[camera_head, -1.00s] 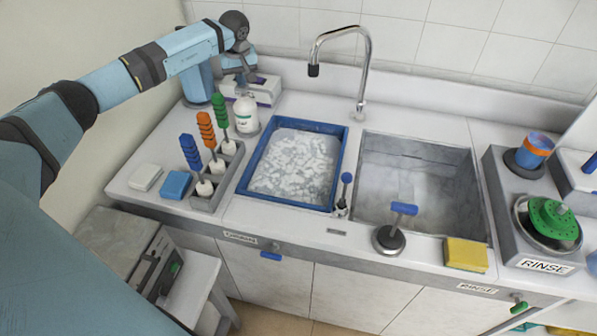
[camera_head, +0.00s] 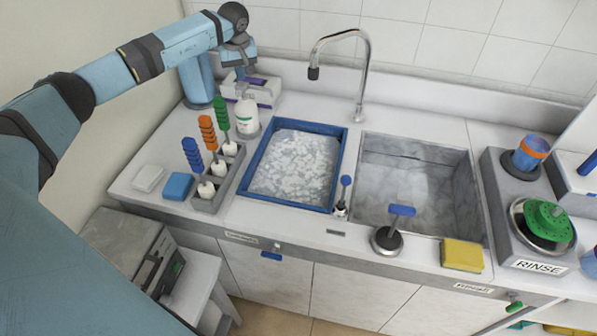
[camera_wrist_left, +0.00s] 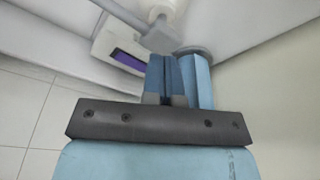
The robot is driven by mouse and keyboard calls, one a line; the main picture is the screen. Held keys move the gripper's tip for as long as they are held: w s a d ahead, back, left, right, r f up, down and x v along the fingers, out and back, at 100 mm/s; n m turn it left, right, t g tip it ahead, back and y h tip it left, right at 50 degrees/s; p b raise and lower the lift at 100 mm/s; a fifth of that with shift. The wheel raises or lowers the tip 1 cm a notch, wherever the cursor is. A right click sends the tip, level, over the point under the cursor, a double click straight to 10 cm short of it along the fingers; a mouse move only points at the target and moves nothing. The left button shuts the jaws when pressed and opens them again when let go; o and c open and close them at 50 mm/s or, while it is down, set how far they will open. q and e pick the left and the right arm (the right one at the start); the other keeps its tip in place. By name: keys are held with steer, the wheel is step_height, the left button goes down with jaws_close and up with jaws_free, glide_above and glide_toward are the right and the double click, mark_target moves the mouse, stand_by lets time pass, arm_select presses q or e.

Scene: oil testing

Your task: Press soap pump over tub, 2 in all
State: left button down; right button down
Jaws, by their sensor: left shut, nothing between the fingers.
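The soap pump bottle (camera_head: 247,117) is white with a green mark on its label. It stands upright at the back left corner of the blue-rimmed tub (camera_head: 339,165), which holds water with white foam on top. My left gripper (camera_head: 241,78) is shut and empty, pointing down just above the bottle's top. It hides most of the pump head, and I cannot tell whether it touches it. In the left wrist view the shut fingers (camera_wrist_left: 167,64) lie close to a pale grey piece and the white bottle (camera_wrist_left: 158,9). My right gripper is not in view.
A rack with orange, green and blue-handled brushes (camera_head: 216,192) stands left of the tub. A box with purple trim (camera_head: 262,92) is behind the bottle. A tap (camera_head: 362,75) rises behind, and an empty-looking sink (camera_head: 455,195) lies right of the tub.

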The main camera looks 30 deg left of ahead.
arm_select(q)
steer(key=shift+r, duration=0.15)
step_height(320, 180, up, 6)
steer(key=p, duration=0.3)
steer(key=shift+p, duration=0.3)
stand_by(0.5)
